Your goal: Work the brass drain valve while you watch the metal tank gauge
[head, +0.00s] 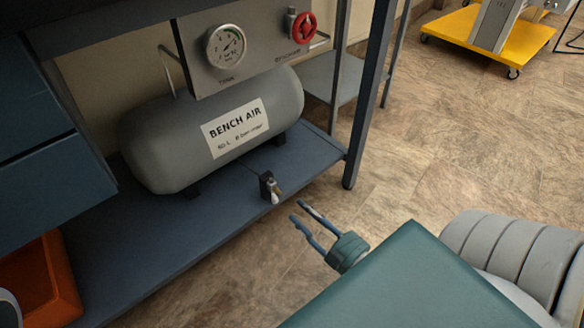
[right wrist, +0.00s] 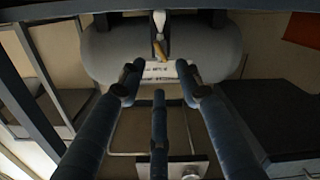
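The brass drain valve (head: 274,188) has a dark body and a small brass and pale tip, low at the front of the grey tank (head: 165,135), near the blue shelf's edge. In the right wrist view its brass part (right wrist: 160,49) shows upside down beyond the fingertips. My right gripper (head: 298,212) is open and empty, just right of and below the valve, apart from it. Its fingers are spread in the wrist view (right wrist: 158,82). The round tank gauge (head: 226,46) has a white face on a grey panel; its reading is too small to tell.
A red knob (head: 304,27) sits on the panel right of the gauge. A blue post (head: 369,95) stands right of the tank. An orange bin (head: 55,275) is at the lower left. A yellow cart (head: 461,25) is far back; the floor between is clear.

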